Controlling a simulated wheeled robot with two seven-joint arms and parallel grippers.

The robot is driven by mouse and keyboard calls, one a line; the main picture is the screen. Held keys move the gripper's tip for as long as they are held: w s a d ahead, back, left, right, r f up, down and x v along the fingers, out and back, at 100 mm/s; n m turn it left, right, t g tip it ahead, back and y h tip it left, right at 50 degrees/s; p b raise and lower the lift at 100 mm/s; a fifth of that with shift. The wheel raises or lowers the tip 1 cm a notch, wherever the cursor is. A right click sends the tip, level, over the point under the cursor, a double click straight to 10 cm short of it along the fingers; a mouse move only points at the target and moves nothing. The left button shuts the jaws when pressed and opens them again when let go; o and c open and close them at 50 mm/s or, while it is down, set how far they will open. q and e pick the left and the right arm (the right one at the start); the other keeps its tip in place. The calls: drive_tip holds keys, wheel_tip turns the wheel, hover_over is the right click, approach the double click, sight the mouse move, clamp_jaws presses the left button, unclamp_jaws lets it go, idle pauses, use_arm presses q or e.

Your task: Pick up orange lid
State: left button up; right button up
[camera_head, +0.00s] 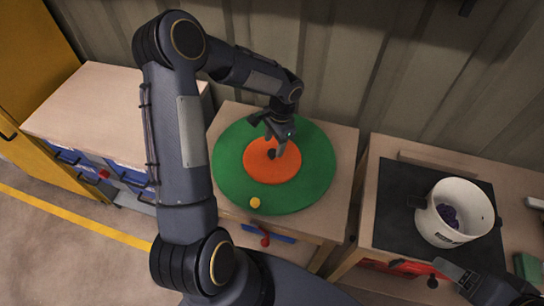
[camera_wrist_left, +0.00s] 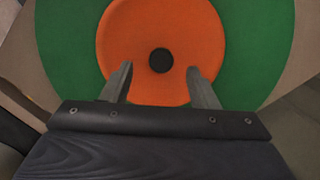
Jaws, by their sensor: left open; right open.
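The orange lid (camera_head: 264,168) is a flat disc lying on a larger round green mat (camera_head: 316,170) on a wooden cabinet top. In the left wrist view the orange lid (camera_wrist_left: 195,35) shows a small round black knob (camera_wrist_left: 160,60) at its centre. My left gripper (camera_head: 278,146) is above the lid, close to the knob. In the left wrist view its two fingers (camera_wrist_left: 161,75) are open, one on each side of the knob and nearer the camera; nothing is held. My right gripper (camera_head: 462,278) is at the bottom right, apart from the lid, and partly out of frame.
A small yellow ball-like thing (camera_head: 255,202) lies on the green mat's front edge. At right, a white pot (camera_head: 437,224) with purple things inside stands on a black hob (camera_head: 393,201). A green block (camera_head: 527,267) lies at far right. A corrugated wall (camera_head: 345,70) stands behind.

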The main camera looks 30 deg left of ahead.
sight(272, 152)
use_arm(q)
drive_tip(key=shift+s+a+f, duration=0.1)
drive_tip(key=shift+a+f, duration=0.1)
drive_tip(key=shift+f, duration=1.6)
drive_tip(key=c, duration=1.2)
drive_tip(key=shift+o, duration=0.2)
drive_tip(key=shift+r, duration=0.1)
